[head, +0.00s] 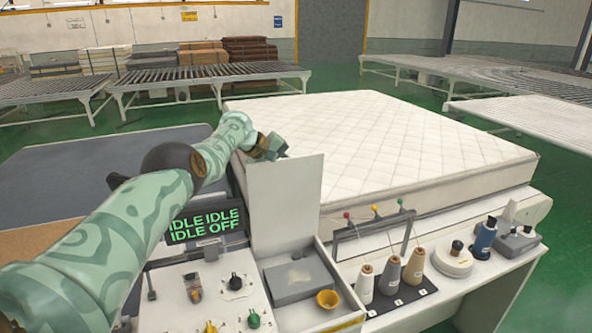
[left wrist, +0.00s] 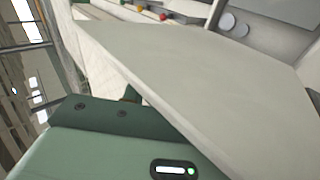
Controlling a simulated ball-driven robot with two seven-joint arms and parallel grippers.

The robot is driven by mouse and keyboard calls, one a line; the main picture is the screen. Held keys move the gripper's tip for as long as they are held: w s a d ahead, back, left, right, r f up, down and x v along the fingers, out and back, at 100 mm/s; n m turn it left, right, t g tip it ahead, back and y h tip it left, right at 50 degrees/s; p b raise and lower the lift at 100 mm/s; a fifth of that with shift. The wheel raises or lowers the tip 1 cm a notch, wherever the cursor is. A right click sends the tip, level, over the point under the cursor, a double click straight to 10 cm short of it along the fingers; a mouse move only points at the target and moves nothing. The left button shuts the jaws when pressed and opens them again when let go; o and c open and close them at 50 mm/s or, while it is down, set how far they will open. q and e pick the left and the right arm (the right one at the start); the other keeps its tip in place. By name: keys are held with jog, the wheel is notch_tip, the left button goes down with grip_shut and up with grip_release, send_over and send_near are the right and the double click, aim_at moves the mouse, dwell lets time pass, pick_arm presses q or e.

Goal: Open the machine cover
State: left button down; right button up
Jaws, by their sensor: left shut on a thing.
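The machine cover (head: 284,200), a flat white panel, stands raised and close to upright at the back of an open box on the machine. In the left wrist view the cover (left wrist: 205,75) fills much of the picture, close in front of my gripper. My left gripper (head: 272,148) is shut on the cover at its upper left edge. Its fingertips are partly hidden by the panel. My right gripper is not in view.
A white quilted mattress (head: 390,140) lies right behind the cover. A control panel (head: 210,290) with knobs and an "IDLE" display (head: 205,226) is left of the box. Thread cones (head: 390,275) under a wire stand, a blue bottle (head: 484,238) and small items crowd the right ledge.

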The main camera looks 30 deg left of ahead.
pick_arm(q)
jog(key=shift+w+a+f, duration=0.1)
jog(key=shift+a, duration=0.05)
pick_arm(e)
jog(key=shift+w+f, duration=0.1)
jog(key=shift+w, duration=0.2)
pick_arm(q)
jog(key=c, duration=1.1)
grip_release()
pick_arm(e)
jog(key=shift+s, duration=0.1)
